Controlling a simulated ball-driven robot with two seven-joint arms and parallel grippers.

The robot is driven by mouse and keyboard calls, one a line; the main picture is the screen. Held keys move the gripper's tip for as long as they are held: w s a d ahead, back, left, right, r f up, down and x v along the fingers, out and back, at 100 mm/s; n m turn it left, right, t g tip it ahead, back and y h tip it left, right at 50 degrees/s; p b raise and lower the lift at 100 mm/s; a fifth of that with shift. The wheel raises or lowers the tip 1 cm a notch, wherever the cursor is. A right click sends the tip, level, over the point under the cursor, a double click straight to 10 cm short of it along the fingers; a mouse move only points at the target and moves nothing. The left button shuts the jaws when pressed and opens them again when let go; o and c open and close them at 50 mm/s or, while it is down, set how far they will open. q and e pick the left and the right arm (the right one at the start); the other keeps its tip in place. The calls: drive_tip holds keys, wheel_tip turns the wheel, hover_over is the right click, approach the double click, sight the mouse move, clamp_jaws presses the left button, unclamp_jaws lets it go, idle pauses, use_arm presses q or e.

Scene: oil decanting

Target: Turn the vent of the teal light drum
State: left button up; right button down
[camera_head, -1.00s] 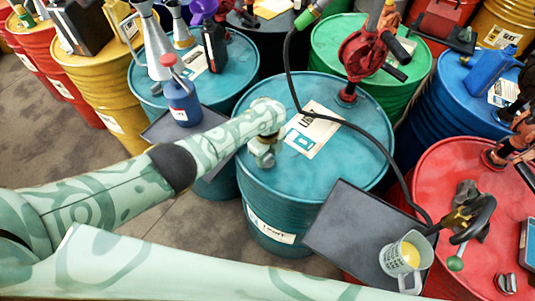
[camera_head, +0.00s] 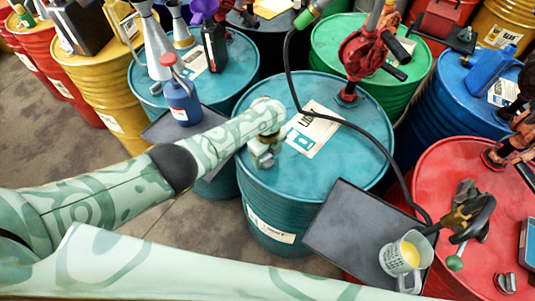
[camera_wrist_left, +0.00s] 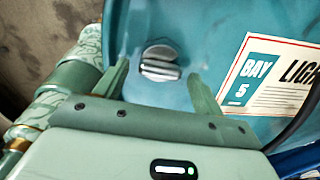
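The teal light drum (camera_head: 350,105) stands in the middle of the head view, with a paper label reading LIGHT on its top. Its vent (camera_wrist_left: 160,62), a round grey metal cap with a raised bar, shows in the left wrist view. My left gripper (camera_head: 262,160) is low over the near left part of the drum top and hides the vent in the head view. In the left wrist view my left gripper (camera_wrist_left: 160,80) is open, one finger on each side of the vent, with gaps between. My right gripper is out of view.
A black hose (camera_head: 345,122) crosses the drum top from the back to the right. A dark tray (camera_head: 345,225) with a measuring jug (camera_head: 403,255) is at the drum's front right. A blue bottle (camera_head: 183,103) stands to the left. A red hand pump (camera_head: 362,50) rises behind.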

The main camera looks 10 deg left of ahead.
sight(268, 157)
use_arm(q)
wheel_tip(268, 157, up, 16)
drive_tip(key=p, duration=0.7)
drive_tip(key=shift+r+p, duration=0.15)
drive_tip(key=shift+p, duration=0.25)
